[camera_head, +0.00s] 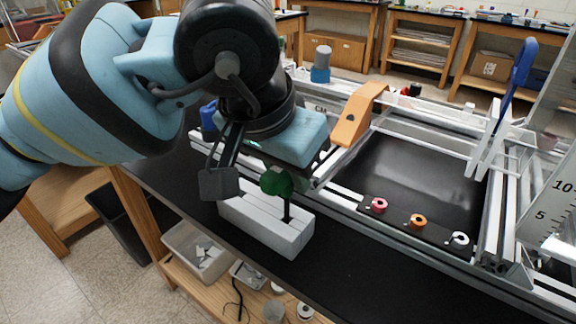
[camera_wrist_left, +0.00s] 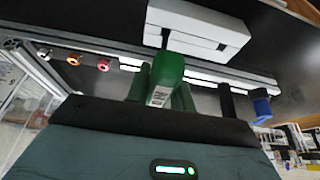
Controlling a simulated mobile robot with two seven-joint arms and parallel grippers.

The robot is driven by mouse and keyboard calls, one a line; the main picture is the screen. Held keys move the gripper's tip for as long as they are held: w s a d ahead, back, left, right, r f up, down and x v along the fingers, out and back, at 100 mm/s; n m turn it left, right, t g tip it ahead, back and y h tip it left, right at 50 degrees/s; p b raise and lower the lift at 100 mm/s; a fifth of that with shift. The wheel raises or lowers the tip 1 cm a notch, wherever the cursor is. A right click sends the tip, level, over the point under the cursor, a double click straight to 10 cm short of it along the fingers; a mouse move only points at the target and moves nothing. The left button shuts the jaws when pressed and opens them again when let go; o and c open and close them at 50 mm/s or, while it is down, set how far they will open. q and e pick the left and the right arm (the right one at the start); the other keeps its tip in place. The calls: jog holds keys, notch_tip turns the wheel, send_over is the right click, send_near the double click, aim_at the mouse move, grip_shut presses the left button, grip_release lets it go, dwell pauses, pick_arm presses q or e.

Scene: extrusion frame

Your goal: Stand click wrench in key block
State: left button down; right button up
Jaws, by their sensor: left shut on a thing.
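The click wrench (camera_head: 277,181) has a green handle and a thin dark shaft that points down. My left gripper (camera_head: 262,178) is shut on its handle, over the white key block (camera_head: 262,238). The shaft's lower end meets the block's top near its right end in the head view; I cannot tell how deep it sits. In the left wrist view, the green handle (camera_wrist_left: 168,70) is between the fingers and the shaft reaches toward the white block (camera_wrist_left: 205,30). My right gripper is not in view.
The block lies on a black bench top beside an aluminium extrusion frame (camera_head: 340,205). Red, orange and white rings (camera_head: 418,220) line the frame's near side. Bare bench (camera_head: 370,280) lies right of the block.

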aim_at(275, 171)
pick_arm(q)
jog(key=shift+f+b, duration=0.6)
jog(key=shift+f, duration=0.4)
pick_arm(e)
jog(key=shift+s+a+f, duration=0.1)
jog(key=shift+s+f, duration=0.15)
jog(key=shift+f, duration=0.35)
pick_arm(q)
jog(key=c, duration=1.1)
grip_release()
jog(key=v, duration=0.7)
jog(key=shift+w+d, duration=0.1)
jog(key=shift+r+p, duration=0.3)
jog(key=shift+r, duration=0.15)
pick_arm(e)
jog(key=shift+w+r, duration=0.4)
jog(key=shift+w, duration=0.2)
pick_arm(q)
jog(key=shift+s, duration=0.2)
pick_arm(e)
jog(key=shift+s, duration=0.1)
